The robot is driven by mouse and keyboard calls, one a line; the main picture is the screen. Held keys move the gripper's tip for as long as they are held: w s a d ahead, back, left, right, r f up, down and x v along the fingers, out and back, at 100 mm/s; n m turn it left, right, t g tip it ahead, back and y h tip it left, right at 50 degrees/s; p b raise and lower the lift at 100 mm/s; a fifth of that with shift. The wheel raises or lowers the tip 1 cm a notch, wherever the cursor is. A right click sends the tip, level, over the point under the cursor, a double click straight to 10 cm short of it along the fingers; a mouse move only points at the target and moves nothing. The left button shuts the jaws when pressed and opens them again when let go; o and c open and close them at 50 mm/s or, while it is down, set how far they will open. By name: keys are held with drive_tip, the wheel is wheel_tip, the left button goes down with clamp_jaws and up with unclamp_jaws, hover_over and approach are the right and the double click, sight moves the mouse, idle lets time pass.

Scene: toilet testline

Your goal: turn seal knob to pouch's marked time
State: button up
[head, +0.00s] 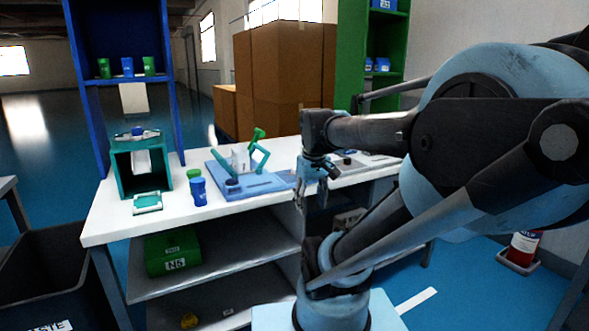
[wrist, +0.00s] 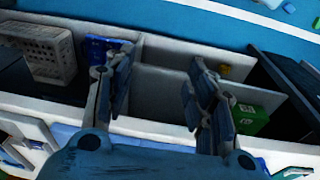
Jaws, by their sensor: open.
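My gripper (head: 315,196) hangs open and empty at the front edge of the white bench (head: 110,215), right of a blue device (head: 262,185) with green lever arms. Its open fingers also show in the wrist view (wrist: 160,68), with nothing between them. A small round dark-blue part (head: 231,181) sits on the front left of the blue device; I cannot tell if it is the seal knob, and no time marks can be read. A teal stand (head: 122,162) holds a white sheet. A small green-and-white item (head: 148,202) lies before it; I cannot tell if it is the pouch.
Green and blue cups (head: 197,185) stand between the teal stand and the blue device. Shelves below hold a green box (head: 172,252), which also shows in the wrist view (wrist: 250,118). A pale basket (wrist: 45,52) is at upper left there. A dark waste bin (head: 45,270) stands left.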

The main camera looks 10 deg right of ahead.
drive_tip(key=w+r+n+g, duration=0.1)
drive_tip(key=w+r+n, duration=0.2)
drive_tip(key=w+r, duration=0.45)
drive_tip(key=w+r+n, duration=0.3)
drive_tip(key=w+r, duration=0.1)
drive_tip(key=w, duration=0.7)
drive_tip(key=w+r+n+g, duration=0.1)
drive_tip(key=w+r+n, duration=0.4)
drive_tip(key=w, duration=0.5)
drive_tip(key=shift+m, duration=0.7)
wheel_tip(320, 180, down, 16)
drive_tip(key=shift+s, duration=0.15)
drive_tip(key=c, duration=1.1)
